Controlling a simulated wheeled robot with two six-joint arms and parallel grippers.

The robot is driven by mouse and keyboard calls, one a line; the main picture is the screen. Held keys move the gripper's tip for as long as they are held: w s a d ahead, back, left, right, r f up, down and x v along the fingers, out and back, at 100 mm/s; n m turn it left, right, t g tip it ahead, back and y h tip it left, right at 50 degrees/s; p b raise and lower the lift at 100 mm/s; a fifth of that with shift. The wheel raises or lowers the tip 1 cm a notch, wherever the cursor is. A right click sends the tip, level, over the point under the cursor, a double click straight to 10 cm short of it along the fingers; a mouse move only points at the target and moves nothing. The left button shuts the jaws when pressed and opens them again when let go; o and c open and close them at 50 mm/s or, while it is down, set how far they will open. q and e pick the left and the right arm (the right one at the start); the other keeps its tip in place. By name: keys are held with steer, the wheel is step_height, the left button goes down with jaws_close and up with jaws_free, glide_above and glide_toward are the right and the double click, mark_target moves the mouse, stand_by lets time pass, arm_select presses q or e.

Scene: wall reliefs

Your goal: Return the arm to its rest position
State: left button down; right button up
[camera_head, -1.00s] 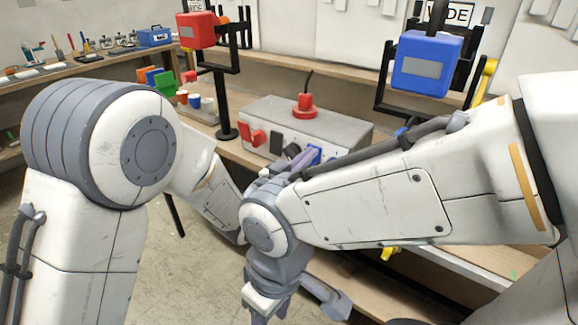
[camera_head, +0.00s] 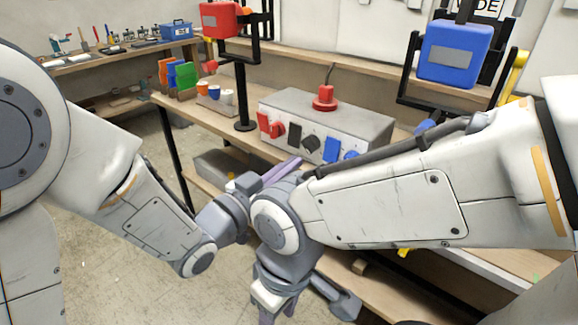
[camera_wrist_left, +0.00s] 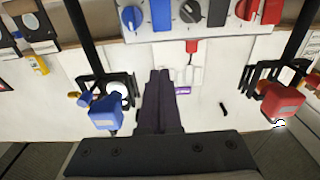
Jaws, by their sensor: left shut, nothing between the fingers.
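My left arm comes in from the left in the head view, reaching to the middle. Its gripper (camera_head: 284,169) shows purple fingers in front of the grey control box. In the left wrist view these fingers (camera_wrist_left: 160,100) lie together, shut with nothing between them. My right arm comes in from the right and crosses in front. Its wrist hides part of my left gripper. My right gripper (camera_head: 266,314) hangs down at the bottom edge, partly cut off, and its opening is unclear.
The grey control box (camera_head: 350,113) with a red button (camera_head: 324,98) stands on the wooden workbench. A red box (camera_head: 219,19) and a blue box (camera_head: 453,52) hang on black stands. Coloured holders (camera_head: 182,78) and cups (camera_head: 214,92) stand left of it. Floor is open at lower left.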

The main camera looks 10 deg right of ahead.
arm_select(q)
steer(key=s+a+f+n+g+y+p, duration=0.3)
steer(key=a+y+p, duration=0.4)
steer(key=y, duration=0.2)
steer(key=s+a+r+g+y+p, duration=0.1)
steer(key=s+a+g, duration=0.3)
steer(key=s, duration=0.5)
steer(key=s+a+r+g+y+p, duration=0.1)
steer(key=s+a+g+y+p, duration=0.2)
steer(key=s, duration=0.6)
steer(key=shift+s+a+r+g+y, duration=0.3)
steer(key=shift+a+g+y, duration=0.25)
steer(key=shift+a, duration=0.6)
